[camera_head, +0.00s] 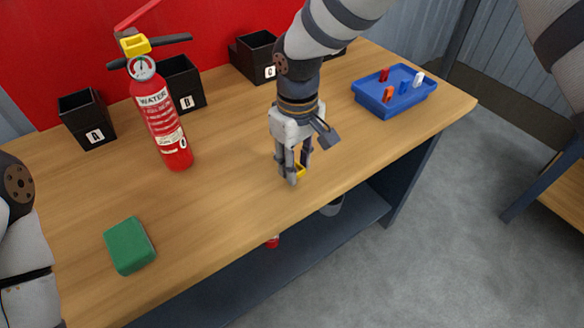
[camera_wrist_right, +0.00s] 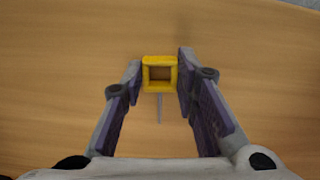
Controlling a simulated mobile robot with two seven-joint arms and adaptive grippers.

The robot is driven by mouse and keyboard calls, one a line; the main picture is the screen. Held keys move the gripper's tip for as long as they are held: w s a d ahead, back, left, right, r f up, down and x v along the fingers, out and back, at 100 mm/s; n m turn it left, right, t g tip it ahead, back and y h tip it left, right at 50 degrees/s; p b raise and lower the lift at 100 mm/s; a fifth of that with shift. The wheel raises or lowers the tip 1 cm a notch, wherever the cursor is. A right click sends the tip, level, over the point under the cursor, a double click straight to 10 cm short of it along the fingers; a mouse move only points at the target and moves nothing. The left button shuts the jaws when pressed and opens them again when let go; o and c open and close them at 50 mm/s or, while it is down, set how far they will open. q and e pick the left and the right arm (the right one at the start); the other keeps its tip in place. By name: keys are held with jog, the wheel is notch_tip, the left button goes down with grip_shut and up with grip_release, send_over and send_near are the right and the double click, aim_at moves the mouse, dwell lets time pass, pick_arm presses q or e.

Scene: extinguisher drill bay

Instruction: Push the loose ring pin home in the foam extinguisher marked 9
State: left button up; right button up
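My right gripper (camera_head: 296,172) points down, low over the front middle of the table. In the right wrist view the loose ring pin, a square yellow ring (camera_wrist_right: 145,73) with a thin grey shaft, sits between the two fingertips (camera_wrist_right: 160,72). Both fingertips meet its sides, so the gripper looks shut on it. In the head view the fingers hide most of the ring. A red extinguisher (camera_head: 164,127) stands upright at left, labelled WATER and 0, with a yellow part at its head. No foam extinguisher marked 9 can be read. My left gripper is out of view.
Black bins marked A (camera_head: 87,120), B (camera_head: 183,84) and C (camera_head: 256,57) stand along the back. A blue tray (camera_head: 378,107) with several small coloured pieces is at right. A green block (camera_head: 129,246) lies front left. A small red object (camera_head: 272,242) shows below the table edge.

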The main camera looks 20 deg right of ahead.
grip_shut()
jog(key=shift+r+p, duration=0.55)
jog(key=shift+r, duration=1.05)
jog(key=shift+f, duration=0.1)
